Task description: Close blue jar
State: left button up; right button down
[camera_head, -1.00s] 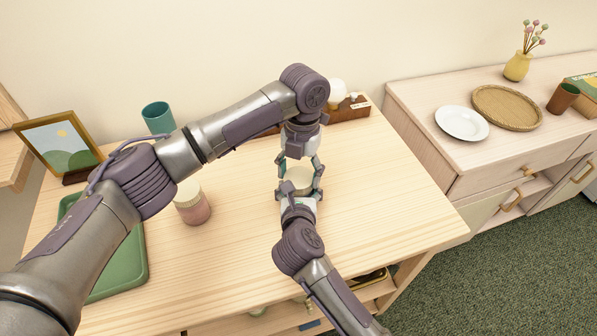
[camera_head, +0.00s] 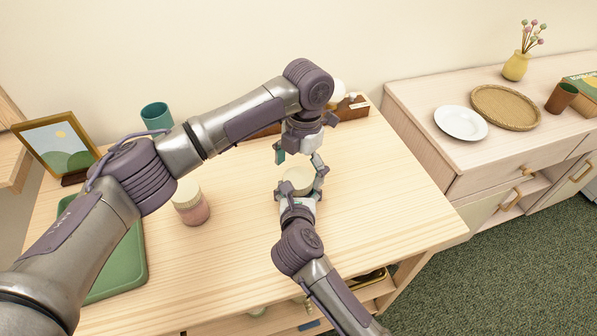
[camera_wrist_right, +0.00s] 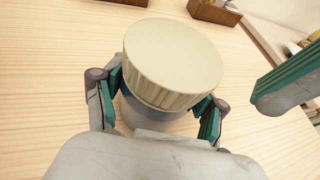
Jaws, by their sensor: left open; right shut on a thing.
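The blue jar stands on the table with a cream ribbed lid (camera_head: 298,180) on top. In the right wrist view its dark bluish body (camera_wrist_right: 142,115) shows under the lid (camera_wrist_right: 172,62). The lid sits over the mouth; I cannot tell how tightly. My right gripper (camera_head: 299,194) is shut on the jar body from the front, one finger on each side. My left gripper (camera_head: 298,158) is open and empty just above and behind the lid. One of its fingers (camera_wrist_right: 286,84) shows at the right of the wrist view, apart from the lid.
A pink jar with a cream lid (camera_head: 191,204) stands to the left, near a green tray (camera_head: 128,262). A teal cup (camera_head: 157,117), a picture frame (camera_head: 58,148) and a brown wooden box (camera_head: 353,108) stand farther back. The table's right side is clear.

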pick_arm(q)
notch_tip(320, 180, up, 11)
jog(key=w, duration=0.1)
jog(key=shift+d, duration=0.4)
pick_arm(e)
grip_release()
jog(key=shift+s, duration=0.15)
jog(key=v, duration=1.1)
jog(key=shift+s+r, duration=0.25)
jog(key=shift+s, duration=0.1)
